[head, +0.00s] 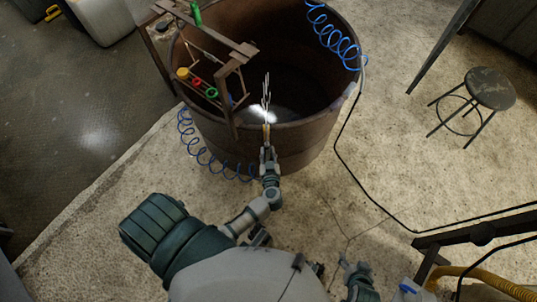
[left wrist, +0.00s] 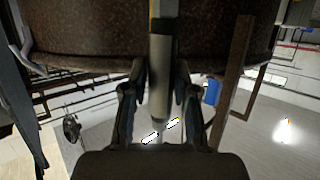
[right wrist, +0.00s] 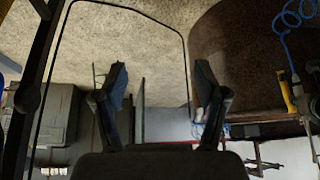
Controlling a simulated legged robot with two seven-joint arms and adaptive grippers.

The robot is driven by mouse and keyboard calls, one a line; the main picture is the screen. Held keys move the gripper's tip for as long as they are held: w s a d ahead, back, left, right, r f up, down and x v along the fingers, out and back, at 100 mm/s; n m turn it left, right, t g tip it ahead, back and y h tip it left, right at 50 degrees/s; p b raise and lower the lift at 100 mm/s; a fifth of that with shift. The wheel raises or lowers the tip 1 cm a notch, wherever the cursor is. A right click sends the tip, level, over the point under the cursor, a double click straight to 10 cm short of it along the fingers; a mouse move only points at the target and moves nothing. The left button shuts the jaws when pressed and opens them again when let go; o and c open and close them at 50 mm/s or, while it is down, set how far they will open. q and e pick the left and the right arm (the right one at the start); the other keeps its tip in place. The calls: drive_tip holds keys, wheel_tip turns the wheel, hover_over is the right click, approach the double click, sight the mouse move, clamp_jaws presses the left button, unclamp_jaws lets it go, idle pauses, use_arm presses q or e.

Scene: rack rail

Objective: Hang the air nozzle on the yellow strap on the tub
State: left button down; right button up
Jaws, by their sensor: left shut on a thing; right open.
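The large rusty brown tub (head: 318,125) stands in the upper middle of the head view. My left gripper (head: 267,152) is at the tub's near side, shut on a slim grey and yellow piece (head: 266,132), which I take as the air nozzle. It shows between the fingers in the left wrist view (left wrist: 158,75). A blue coiled hose (head: 196,152) runs from the tub's left side toward this gripper. A yellow piece (head: 183,72), apparently the strap, is on the rack at the tub's left. My right gripper (right wrist: 160,88) is open and empty, apart from the tub.
The brown rack (head: 243,50) at the tub's left rim also carries red (head: 197,82) and green (head: 211,92) pieces. Another blue coil (head: 335,35) hangs at the right rim. A stool (head: 490,88) stands right. Floor between tub and stool is mostly clear, crossed by a dark cable.

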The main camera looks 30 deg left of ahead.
use_arm(q)
drive_tip(key=shift+w+a, duration=0.15)
drive_tip(key=shift+w, duration=0.1)
drive_tip(key=shift+w+a+r+p, duration=0.3)
drive_tip(key=shift+w+r+p, duration=0.1)
drive_tip(key=shift+p, duration=0.35)
use_arm(e)
drive_tip(key=shift+w+a+r+t, duration=0.15)
drive_tip(key=shift+w+r, duration=0.2)
drive_tip(key=shift+r, duration=0.3)
drive_tip(key=shift+w+a+r+t, duration=0.15)
drive_tip(key=shift+w+r, duration=0.2)
drive_tip(key=shift+r, duration=0.25)
use_arm(q)
drive_tip(key=shift+w+a+f, duration=0.1)
use_arm(e)
drive_tip(key=shift+d, duration=0.1)
use_arm(q)
drive_tip(key=w+a+p, duration=0.2)
drive_tip(key=w, duration=0.1)
drive_tip(key=shift+a, duration=0.15)
use_arm(e)
drive_tip(key=shift+w+r, duration=0.2)
drive_tip(key=shift+r, duration=0.95)
use_arm(q)
drive_tip(key=shift+f, duration=0.2)
use_arm(e)
drive_tip(key=shift+f, duration=0.1)
